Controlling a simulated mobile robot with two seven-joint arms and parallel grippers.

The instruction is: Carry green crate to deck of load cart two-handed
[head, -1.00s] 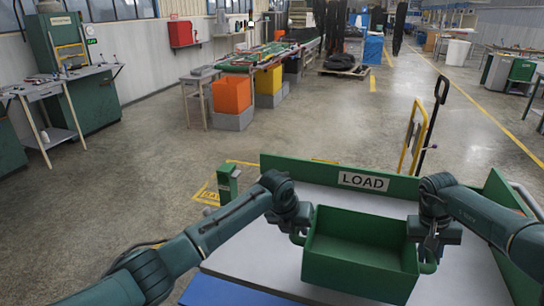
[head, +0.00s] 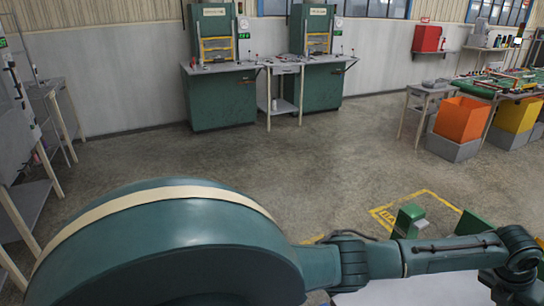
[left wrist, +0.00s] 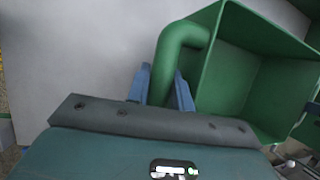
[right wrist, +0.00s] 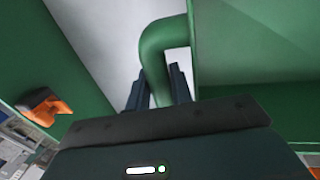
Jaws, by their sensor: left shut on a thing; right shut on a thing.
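The green crate (left wrist: 240,70) is an open box with a tube handle at each end. It shows in both wrist views, also in the right wrist view (right wrist: 255,50), but not in the head view. My left gripper (left wrist: 166,88) is shut around one handle. My right gripper (right wrist: 158,88) is shut around the other handle. The load cart's light grey deck (left wrist: 80,55) lies beneath the crate; a part of it shows in the head view (head: 415,291). Whether the crate touches the deck cannot be told.
A green post (head: 408,222) on a yellow floor marking stands beyond the cart. Green machines (head: 222,98) and grey benches line the wall. The floor between is clear.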

